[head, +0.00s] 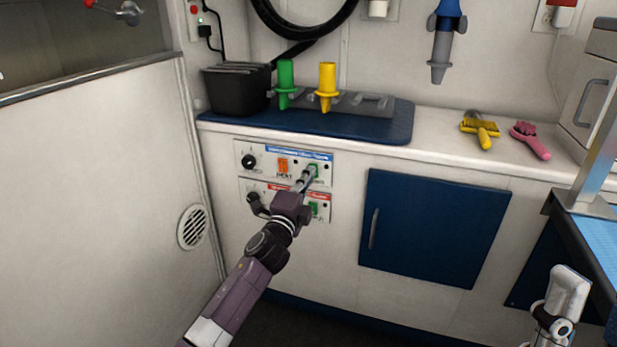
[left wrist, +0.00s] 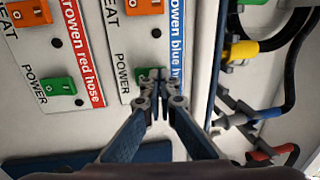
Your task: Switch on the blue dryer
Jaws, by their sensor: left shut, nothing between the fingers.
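The blue dryer's panel, with a blue label strip (head: 300,153), is the upper of two panels on the cabinet front. In the left wrist view its label (left wrist: 176,45) reads "blue h…". Its green power switch (head: 313,170) is partly covered by my gripper; it also shows in the left wrist view (left wrist: 148,74). My left gripper (head: 309,172) is shut and empty, its tips at the lower edge of that switch; I cannot tell whether they touch. The orange heat switch (head: 283,166) sits left of it.
The red-labelled panel (head: 254,187) lies just below, with its own green power switch (left wrist: 59,86). Above are a blue mat (head: 395,130), green (head: 285,80) and yellow (head: 327,85) nozzles. A blue cabinet door (head: 432,228) is to the right. Dark hoses (left wrist: 285,70) run beside the panel.

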